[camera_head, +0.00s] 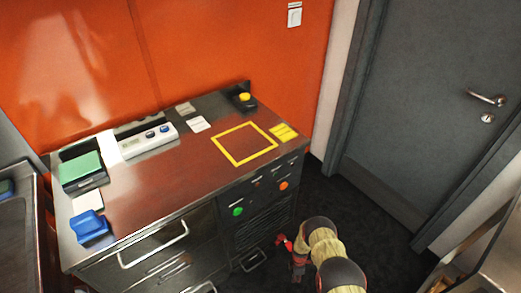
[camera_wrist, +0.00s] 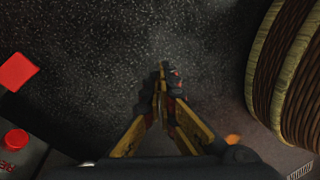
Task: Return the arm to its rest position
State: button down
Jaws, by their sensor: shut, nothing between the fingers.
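My gripper (camera_wrist: 167,85) is in the lower middle of the wrist view, its yellow fingers with dark tips meeting in a point. Nothing shows between them, and dark speckled floor (camera_wrist: 110,60) lies behind. In the head view my arm reaches up from the bottom edge, in front of the steel counter (camera_head: 165,185) and low beside its cabinet. The gripper end is small and partly hidden there, so its fingers are hard to make out. It looks clear of the counter top.
The counter holds a blue block (camera_head: 89,226), a green-topped box (camera_head: 82,170), a white device (camera_head: 149,140), a yellow square outline (camera_head: 245,160) and a yellow button (camera_head: 244,97). Drawer handles (camera_head: 153,247) stick out in front. A grey door (camera_head: 420,100) is at right; dark floor (camera_head: 335,200) lies between.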

jog(key=s+r+m+g, duration=0.2)
jog(key=s+r+m, duration=0.3)
jog(key=r, duration=0.2)
jog(key=w+r+m+p, duration=0.2)
jog(key=r+m, duration=0.9)
jog(key=r, duration=3.6)
jog(key=s+r+m+t, duration=0.1)
jog(key=s+r+t, duration=0.2)
jog(key=r, duration=1)
jog(key=s+r+t, duration=0.3)
jog(key=s+r, duration=0.6)
jog(key=r, duration=0.5)
jog(key=s+r+m+t+p, duration=0.1)
jog(key=s+r+t, duration=0.2)
jog(key=s+r, duration=0.4)
notch_tip(320, 180, up, 7)
jog(key=shift+f+m+t, duration=0.15)
jog(key=shift+m+t, duration=0.15)
jog(key=shift+t, duration=0.1)
jog(key=shift+a, duration=0.1)
